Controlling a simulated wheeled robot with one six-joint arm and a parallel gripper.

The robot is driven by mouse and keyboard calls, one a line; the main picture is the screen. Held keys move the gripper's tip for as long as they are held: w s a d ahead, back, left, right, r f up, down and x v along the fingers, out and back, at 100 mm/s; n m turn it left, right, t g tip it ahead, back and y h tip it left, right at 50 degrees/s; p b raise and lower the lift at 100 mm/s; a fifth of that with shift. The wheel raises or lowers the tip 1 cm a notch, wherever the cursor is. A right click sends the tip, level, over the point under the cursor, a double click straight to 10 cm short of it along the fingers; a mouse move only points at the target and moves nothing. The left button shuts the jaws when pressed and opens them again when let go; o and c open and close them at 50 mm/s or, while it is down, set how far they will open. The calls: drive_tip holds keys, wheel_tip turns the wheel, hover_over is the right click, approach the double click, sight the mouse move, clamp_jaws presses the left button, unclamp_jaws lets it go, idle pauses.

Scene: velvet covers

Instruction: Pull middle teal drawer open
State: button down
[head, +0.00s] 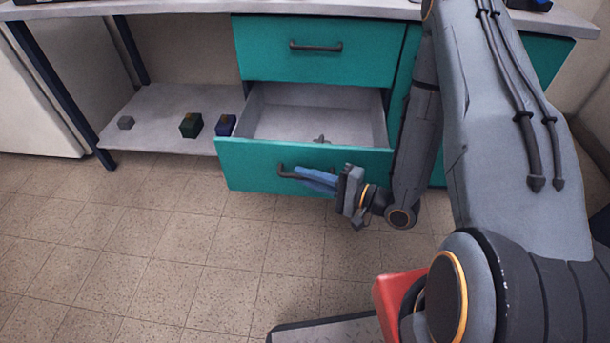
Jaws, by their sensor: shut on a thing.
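The teal drawer (245,176) below the top one is pulled out, and its grey inside shows from above. A small grey object (321,138) lies in it near the front. My gripper (305,175) is at the drawer's dark bar handle (284,172), with its blue fingers shut on the handle's right part. The fingers hide that part of the handle. The top teal drawer (275,65) above it is shut, with its own dark handle (316,47).
The worktop (180,9) runs above. The tiled floor (150,250) in front is clear at left. A red thing (392,298) is near my arm.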

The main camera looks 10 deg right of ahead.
drive_tip(key=c, duration=1.8)
unclamp_jaws()
drive_tip(key=p+v, duration=0.1)
drive_tip(key=v, duration=0.7)
drive_tip(key=shift+p, duration=0.3)
